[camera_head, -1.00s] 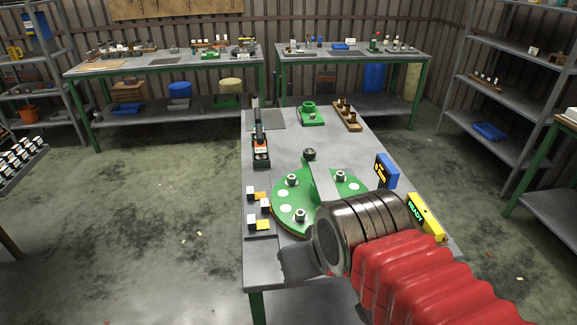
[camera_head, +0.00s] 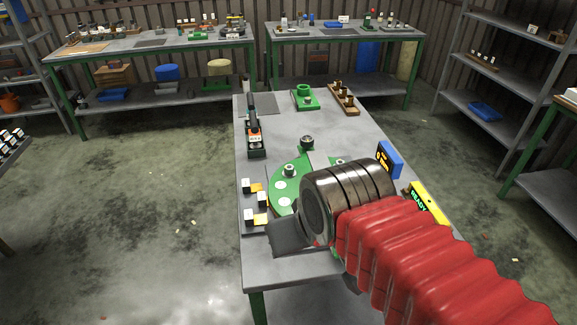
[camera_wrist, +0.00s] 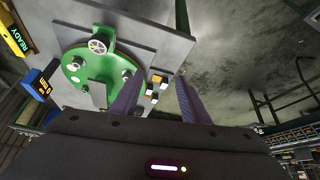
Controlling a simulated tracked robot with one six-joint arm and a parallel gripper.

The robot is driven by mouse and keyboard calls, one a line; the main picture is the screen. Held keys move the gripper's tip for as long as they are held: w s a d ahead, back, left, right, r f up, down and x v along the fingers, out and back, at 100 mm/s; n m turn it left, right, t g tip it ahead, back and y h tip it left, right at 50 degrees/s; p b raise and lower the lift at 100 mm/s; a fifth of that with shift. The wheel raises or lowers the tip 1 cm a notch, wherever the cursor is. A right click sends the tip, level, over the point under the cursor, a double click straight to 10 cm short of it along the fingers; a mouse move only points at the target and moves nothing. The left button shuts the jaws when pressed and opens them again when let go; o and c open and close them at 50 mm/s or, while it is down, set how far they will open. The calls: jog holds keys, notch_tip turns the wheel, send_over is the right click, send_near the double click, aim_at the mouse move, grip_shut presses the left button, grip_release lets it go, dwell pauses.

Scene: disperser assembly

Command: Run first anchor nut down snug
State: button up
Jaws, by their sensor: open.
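The round green base plate (camera_head: 276,198) lies on the near part of the table. One anchor nut (camera_head: 289,170) shows at its far left and another (camera_head: 339,162) partly at its far right; my arm hides its near right part. In the wrist view the green plate (camera_wrist: 101,68) is left of my fingers, with several nuts, among them one at its right edge (camera_wrist: 126,74). My gripper (camera_wrist: 158,100) is open and empty, its fingers apart from the plate and nuts. In the head view only one grey finger shows clearly. Nut tightness cannot be told.
White blocks with orange parts (camera_head: 262,199) sit along the table's left edge. A black and orange tool (camera_head: 255,137) stands behind them. A blue display box (camera_head: 390,159) and yellow READY sign (camera_head: 430,203) are at the right.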

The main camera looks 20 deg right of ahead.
jog(key=w+d+r+m, duration=0.2)
jog(key=w+r, duration=0.1)
jog(key=w, duration=0.5)
jog(key=m+g+h, duration=0.2)
jog(key=m+h, duration=0.1)
jog(key=m, duration=0.3)
send_over(289, 168)
jog(key=s+a, duration=0.4)
notch_tip(289, 168, down, 6)
jog(key=shift+s+f, duration=0.2)
jog(key=shift+s, duration=0.05)
jog(key=shift+f, duration=0.1)
jog(key=x, duration=1.3)
jog(key=shift+d+f, duration=0.1)
jog(key=shift+f, duration=0.25)
jog(key=shift+c, duration=0.2)
